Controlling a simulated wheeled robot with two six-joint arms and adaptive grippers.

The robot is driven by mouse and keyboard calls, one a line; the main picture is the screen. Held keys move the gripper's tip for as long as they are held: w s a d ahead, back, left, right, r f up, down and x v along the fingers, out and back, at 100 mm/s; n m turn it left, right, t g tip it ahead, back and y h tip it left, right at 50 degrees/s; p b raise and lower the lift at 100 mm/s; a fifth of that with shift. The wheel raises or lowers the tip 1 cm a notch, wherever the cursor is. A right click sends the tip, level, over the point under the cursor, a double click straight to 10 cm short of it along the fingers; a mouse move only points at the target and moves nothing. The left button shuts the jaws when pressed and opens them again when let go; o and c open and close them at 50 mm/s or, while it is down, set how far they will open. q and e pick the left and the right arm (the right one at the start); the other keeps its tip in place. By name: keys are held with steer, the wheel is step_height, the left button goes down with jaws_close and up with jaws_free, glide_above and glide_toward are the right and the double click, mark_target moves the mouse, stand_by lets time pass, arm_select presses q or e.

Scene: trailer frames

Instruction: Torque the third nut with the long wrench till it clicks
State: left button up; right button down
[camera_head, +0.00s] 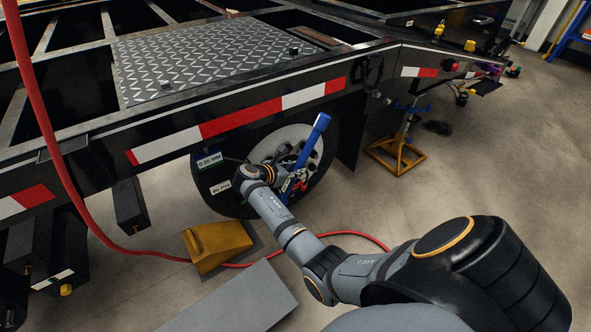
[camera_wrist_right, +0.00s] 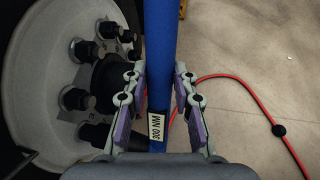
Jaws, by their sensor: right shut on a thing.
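The long blue wrench (camera_head: 313,138) stands tilted in front of the trailer wheel (camera_head: 333,150). My right gripper (camera_head: 296,183) is closed around its shaft. In the right wrist view the blue shaft (camera_wrist_right: 160,45) runs upright between the two fingers of my right gripper (camera_wrist_right: 160,95), with a "300 NM" label (camera_wrist_right: 156,132) on it. Several dark nuts (camera_wrist_right: 76,99) stand out from the pale wheel hub (camera_wrist_right: 40,110) left of the shaft. The wrench's working end is hidden, so I cannot tell which nut it is on. My left gripper is not in view.
A yellow wheel chock (camera_head: 217,243) and a grey panel (camera_head: 235,297) lie on the floor near the wheel. A red hose (camera_head: 60,165) hangs down and crosses the floor. A yellow-based jack stand (camera_head: 396,156) is at right. Open floor lies further right.

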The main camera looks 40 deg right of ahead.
steer(key=shift+w+d+r+b, duration=0.1)
steer(key=shift+w+b, duration=0.65)
steer(key=shift+w, duration=0.45)
stand_by(0.9)
steer(key=shift+d+p, duration=0.25)
steer(key=shift+p, duration=0.3)
steer(key=shift+d+f+y+p, duration=0.2)
steer(key=shift+d+y+p, duration=0.15)
steer(key=shift+p, duration=0.2)
steer(key=shift+s+d+y+p, duration=0.1)
steer(key=shift+y+p, duration=0.15)
steer(key=shift+p, duration=0.15)
steer(key=shift+d+f+y+p, duration=0.3)
steer(key=shift+d+f+p, duration=0.1)
steer(key=shift+p, duration=0.35)
stand_by(0.3)
steer(key=shift+d+f+p, duration=0.1)
steer(key=shift+d+p, duration=0.1)
steer(key=shift+p, duration=0.15)
